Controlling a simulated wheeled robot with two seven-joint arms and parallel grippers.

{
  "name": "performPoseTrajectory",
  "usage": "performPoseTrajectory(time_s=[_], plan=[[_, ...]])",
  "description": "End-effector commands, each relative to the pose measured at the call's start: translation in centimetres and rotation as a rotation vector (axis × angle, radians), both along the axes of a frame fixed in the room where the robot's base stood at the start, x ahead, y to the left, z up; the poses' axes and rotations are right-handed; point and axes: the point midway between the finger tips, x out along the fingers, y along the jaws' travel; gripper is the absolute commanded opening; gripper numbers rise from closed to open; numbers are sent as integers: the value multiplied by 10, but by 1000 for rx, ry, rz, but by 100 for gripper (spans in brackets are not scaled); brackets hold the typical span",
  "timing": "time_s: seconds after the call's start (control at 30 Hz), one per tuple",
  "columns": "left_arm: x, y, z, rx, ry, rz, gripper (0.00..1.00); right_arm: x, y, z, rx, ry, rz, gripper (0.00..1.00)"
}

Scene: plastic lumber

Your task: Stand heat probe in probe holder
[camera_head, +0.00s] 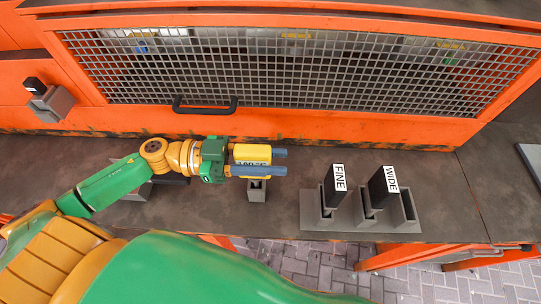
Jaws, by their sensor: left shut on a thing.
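The heat probe (250,152) is a yellow body with a dark display strip that shows digits and a °C mark. My left gripper (280,162) has its blue-grey fingers shut on it, one on each side. A small grey block (257,194), which looks like the probe holder, stands on the bench directly below the probe in the picture. The gripper hides the block's top, so I cannot tell whether the probe is in it or above it. My right gripper is not in view.
A grey rack (314,221) holds black tools labelled FINE (329,192) and WIDE (377,190); its right slot is empty. Behind is an orange machine with a mesh window (300,68) and black handle (205,110). A grey bracket (52,104) is at left.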

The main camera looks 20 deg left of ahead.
Motion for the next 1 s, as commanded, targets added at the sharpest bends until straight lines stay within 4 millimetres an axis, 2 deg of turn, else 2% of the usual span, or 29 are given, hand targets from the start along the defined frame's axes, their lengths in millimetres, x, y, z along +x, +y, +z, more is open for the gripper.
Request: performPoseTrajectory(time_s=[0.5, 0.97, 1.0], plan=[[0, 0, -29, 0, 1, 0, 0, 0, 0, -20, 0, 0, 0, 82], [0, 0, -33, 0, 1, 0, 0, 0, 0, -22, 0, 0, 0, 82], [0, 0, -33, 0, 1, 0, 37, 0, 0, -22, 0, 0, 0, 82]])
